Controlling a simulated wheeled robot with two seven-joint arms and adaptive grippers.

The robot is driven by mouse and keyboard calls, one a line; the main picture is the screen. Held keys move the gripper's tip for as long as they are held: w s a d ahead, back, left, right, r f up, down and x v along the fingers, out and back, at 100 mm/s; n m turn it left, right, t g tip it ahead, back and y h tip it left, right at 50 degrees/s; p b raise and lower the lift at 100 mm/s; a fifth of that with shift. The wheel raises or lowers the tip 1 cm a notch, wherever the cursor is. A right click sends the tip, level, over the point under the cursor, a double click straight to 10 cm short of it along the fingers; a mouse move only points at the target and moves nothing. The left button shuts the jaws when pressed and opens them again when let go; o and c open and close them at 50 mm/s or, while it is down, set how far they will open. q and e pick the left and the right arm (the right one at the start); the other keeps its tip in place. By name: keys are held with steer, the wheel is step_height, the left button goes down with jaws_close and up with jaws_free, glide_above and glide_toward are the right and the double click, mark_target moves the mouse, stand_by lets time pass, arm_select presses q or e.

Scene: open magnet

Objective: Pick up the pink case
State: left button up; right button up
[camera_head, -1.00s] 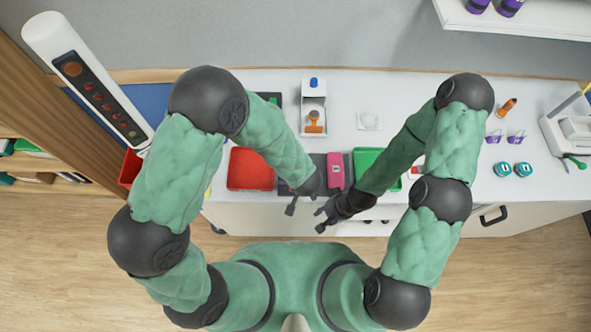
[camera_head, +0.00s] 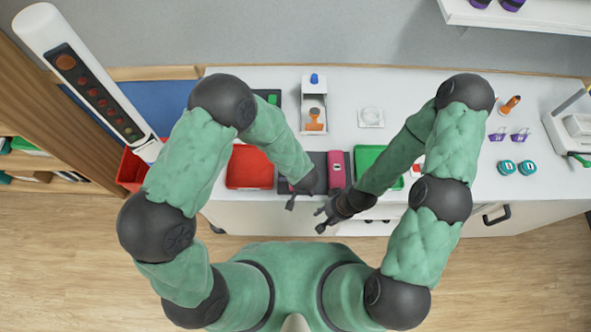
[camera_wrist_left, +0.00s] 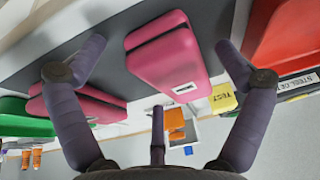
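Two pink cases lie on a dark mat (camera_head: 319,158). In the left wrist view, one pink case (camera_wrist_left: 168,58) with a small white label sits in the middle, between the spread fingers of my left gripper (camera_wrist_left: 155,55). The fingers are open and apart from it. My left arm and hand hide this case in the head view. The other pink case (camera_wrist_left: 92,102) lies on the left, partly behind a finger; it also shows in the head view (camera_head: 336,168). My right gripper (camera_head: 319,220) is open and empty at the counter's front edge.
A red tray (camera_head: 249,167) lies left of the mat and a green tray (camera_head: 368,156) right of it. A white device with an orange part (camera_head: 314,117) stands behind. Yellow labelled item (camera_wrist_left: 223,99) is near the red tray. My forearms are close together.

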arm_select(q)
steer(key=c, duration=1)
steer(key=shift+c, duration=0.2)
arm_select(e)
steer(key=shift+r, duration=0.1)
